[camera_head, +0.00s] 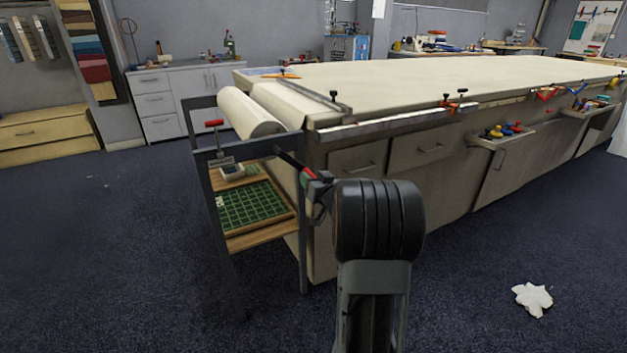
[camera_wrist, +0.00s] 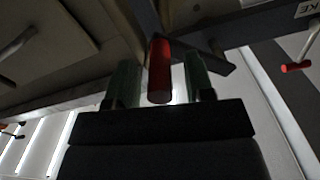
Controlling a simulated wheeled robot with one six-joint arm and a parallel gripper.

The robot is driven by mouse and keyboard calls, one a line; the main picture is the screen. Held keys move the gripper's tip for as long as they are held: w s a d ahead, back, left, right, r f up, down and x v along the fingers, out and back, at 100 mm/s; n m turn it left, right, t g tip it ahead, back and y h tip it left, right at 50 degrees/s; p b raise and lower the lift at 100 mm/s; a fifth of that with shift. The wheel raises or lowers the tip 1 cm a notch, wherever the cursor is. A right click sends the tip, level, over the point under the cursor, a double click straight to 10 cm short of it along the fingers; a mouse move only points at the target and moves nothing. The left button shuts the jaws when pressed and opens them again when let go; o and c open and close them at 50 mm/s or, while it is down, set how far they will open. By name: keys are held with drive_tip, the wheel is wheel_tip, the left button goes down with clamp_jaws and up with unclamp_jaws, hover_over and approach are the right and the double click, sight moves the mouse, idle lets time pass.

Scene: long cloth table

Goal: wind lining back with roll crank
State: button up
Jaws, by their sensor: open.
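The roll of cream lining (camera_head: 248,112) lies in a dark frame (camera_head: 205,150) at the table's left end, its cloth running onto the table. The roll crank's red handle (camera_head: 309,172) is by the frame's near right corner, on a dark crank arm (camera_head: 287,158). My gripper (camera_head: 318,182) is at this handle. In the wrist view, the red crank handle (camera_wrist: 160,72) stands between the two green fingers of my gripper (camera_wrist: 162,84), with the jaws open around it. Contact with the fingers cannot be told. The dark crank arm (camera_wrist: 212,58) passes behind the fingers.
A second red handle (camera_head: 213,123) is on the frame's left side; it also shows in the wrist view (camera_wrist: 298,66) near partial lettering "KE". A shelf below holds a green gridded tray (camera_head: 250,205). Drawers (camera_head: 358,160) front the table. A white cloth scrap (camera_head: 532,299) lies on open floor.

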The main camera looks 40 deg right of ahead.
drive_tip(key=shift+c, duration=0.3)
clamp_jaws()
idle(0.3)
